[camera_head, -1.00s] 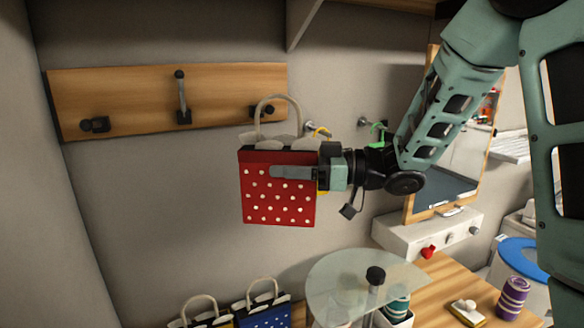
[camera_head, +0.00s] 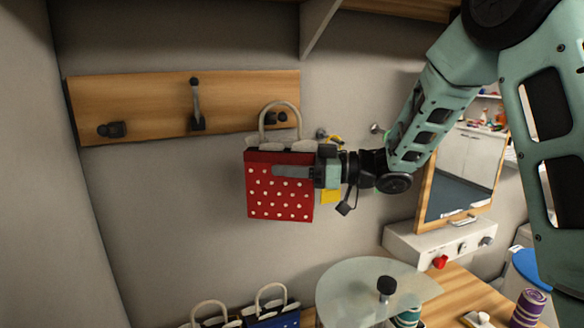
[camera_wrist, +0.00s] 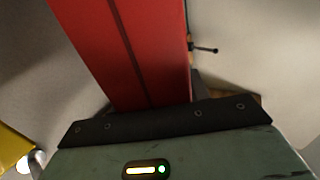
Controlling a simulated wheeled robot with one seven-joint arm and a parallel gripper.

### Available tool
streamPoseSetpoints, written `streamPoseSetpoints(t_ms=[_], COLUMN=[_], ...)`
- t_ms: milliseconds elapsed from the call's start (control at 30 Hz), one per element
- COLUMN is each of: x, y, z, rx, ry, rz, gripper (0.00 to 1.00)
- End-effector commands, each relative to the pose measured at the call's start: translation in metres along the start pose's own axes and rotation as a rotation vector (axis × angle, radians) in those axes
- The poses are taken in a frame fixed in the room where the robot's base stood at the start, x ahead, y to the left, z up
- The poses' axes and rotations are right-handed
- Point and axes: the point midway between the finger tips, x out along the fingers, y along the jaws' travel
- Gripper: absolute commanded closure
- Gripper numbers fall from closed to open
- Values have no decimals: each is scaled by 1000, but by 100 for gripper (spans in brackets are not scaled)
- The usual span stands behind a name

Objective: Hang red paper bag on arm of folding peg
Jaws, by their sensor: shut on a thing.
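The red paper bag (camera_head: 280,190) with white dots and a pale looped handle (camera_head: 280,108) hangs upright in the air. My gripper (camera_head: 292,171) is shut on its right side; the red side also fills the upper middle of the wrist view (camera_wrist: 130,45). A wooden board (camera_head: 150,96) on the wall carries three dark pegs. The middle peg (camera_head: 196,108) has its arm pointing up. The left peg (camera_head: 112,130) looks folded. The right peg (camera_head: 277,117) shows through the handle loop; whether they touch cannot be told.
A yellow item (camera_head: 331,196) hangs on the wall behind my gripper. Below are a round glass shelf (camera_head: 350,290), a blue dotted bag (camera_head: 275,318) and another bag (camera_head: 212,318). A framed mirror (camera_head: 462,175) stands right. The wall left of the red bag is clear.

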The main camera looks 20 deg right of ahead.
Motion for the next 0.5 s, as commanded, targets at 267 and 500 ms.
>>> streamPoseSetpoints(t_ms=[267, 500], x=[8, 14], y=[14, 24], z=[0, 7], rx=[-1, 0], ry=[1, 1], rz=[0, 0], gripper=[81, 81])
